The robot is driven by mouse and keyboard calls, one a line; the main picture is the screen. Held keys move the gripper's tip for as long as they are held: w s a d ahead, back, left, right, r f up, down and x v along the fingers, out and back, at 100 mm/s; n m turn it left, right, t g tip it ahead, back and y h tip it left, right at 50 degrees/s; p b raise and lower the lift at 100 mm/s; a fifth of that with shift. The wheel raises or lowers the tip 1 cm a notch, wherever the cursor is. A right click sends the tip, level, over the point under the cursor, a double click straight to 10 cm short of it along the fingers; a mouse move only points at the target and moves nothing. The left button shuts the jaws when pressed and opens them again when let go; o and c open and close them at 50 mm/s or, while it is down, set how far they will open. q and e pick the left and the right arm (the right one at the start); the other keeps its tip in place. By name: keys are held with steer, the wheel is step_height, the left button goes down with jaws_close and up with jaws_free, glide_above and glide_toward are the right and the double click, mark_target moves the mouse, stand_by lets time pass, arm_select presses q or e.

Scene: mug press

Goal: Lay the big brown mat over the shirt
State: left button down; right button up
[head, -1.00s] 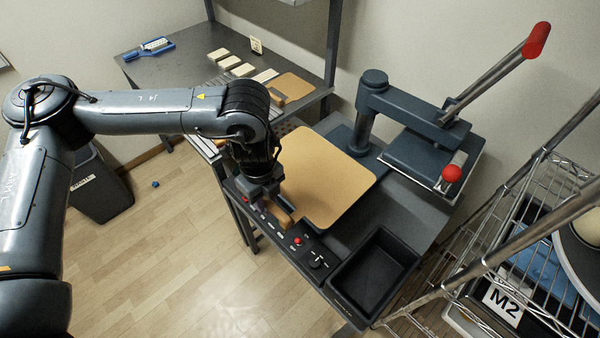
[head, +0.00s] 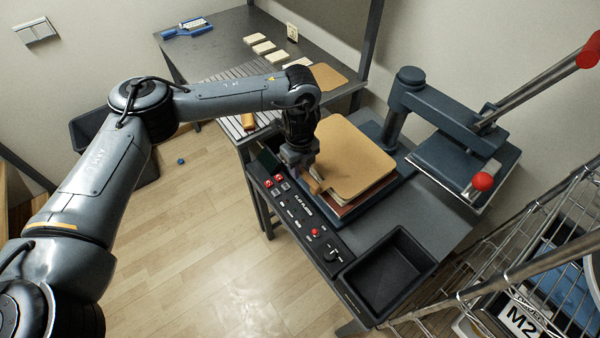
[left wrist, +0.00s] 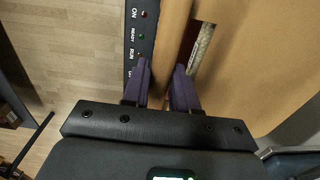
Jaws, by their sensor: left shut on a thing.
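The big brown mat (head: 355,158) is a flat tan sheet with rounded corners, over the lower plate of the press in the head view. It also fills the right of the left wrist view (left wrist: 265,60). My left gripper (head: 311,182) is shut on the mat's tab at its near left edge; the fingers (left wrist: 160,78) straddle this tab in the left wrist view. A reddish layer with a pale edge (head: 362,204), perhaps the shirt, shows under the mat's near edge. The mat hides most of it. I cannot tell whether the mat touches it. My right gripper is not in view.
The press's upper plate (head: 465,160) is swung to the right, with red-knobbed handles. A control panel (head: 300,217) runs along the front edge, with an empty black tray (head: 388,272) at its right. A smaller brown mat (head: 328,77) lies on the back table. A wire rack stands right.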

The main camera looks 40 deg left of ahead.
arm_select(q)
step_height(320, 180, down, 2)
steer(key=shift+p, duration=0.35)
steer(key=shift+f, duration=0.45)
steer(key=c, duration=0.9)
jaws_free()
steer(key=shift+r, duration=0.1)
